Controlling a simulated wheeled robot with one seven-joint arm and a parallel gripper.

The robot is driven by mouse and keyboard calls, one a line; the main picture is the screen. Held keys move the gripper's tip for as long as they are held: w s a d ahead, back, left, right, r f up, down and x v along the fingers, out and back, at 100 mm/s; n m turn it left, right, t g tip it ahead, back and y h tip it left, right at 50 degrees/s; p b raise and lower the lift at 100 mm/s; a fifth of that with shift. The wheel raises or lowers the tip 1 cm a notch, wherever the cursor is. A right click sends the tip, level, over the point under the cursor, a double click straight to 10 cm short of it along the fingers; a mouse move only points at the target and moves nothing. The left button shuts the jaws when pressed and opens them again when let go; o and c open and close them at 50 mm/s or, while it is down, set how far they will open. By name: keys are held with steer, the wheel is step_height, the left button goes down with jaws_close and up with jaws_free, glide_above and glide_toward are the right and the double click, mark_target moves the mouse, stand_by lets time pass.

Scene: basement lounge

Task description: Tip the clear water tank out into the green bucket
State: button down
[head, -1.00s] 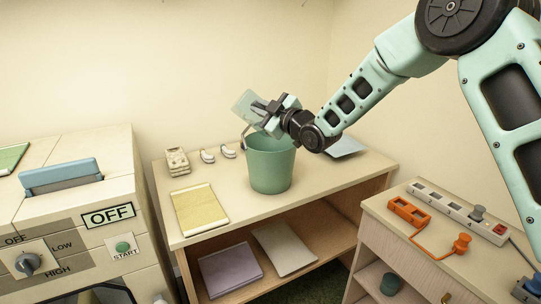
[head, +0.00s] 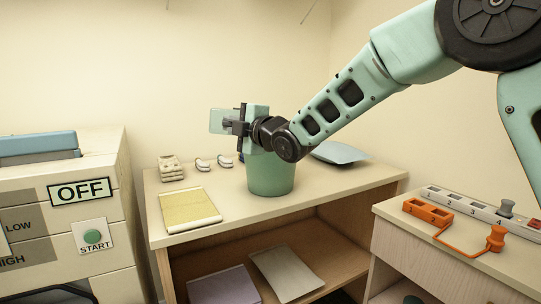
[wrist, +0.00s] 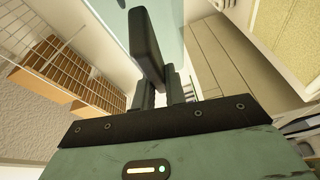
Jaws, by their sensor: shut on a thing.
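The clear water tank (head: 217,120), a small pale see-through box, is held by my gripper (head: 237,126) above the left side of the green bucket's rim. The tank looks roughly level in the head view, sticking out left of the jaws. My gripper is shut on it. The green bucket (head: 271,180) stands upright on the table; my wrist and gripper hide much of its rim, and its inside is not visible. In the wrist view a dark finger (wrist: 150,45) shows, with a pale blue-green surface beyond it that may be the tank.
The table (head: 300,200) also bears a yellow pad (head: 192,208), a beige stack (head: 171,168), small white pieces (head: 203,164) and a blue-grey sheet (head: 340,153). A machine with an OFF sign (head: 83,191) stands left. A power strip (head: 470,206) and orange plug (head: 495,238) lie right.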

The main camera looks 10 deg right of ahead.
steer(key=shift+s+a+r+n, duration=0.15)
steer(key=shift+a+r+n, duration=0.2)
steer(key=shift+r, duration=0.3)
steer(key=shift+s+a+r+n, duration=0.1)
steer(key=shift+a+r+n, duration=0.05)
steer(key=shift+r+n, duration=0.4)
stand_by(0.3)
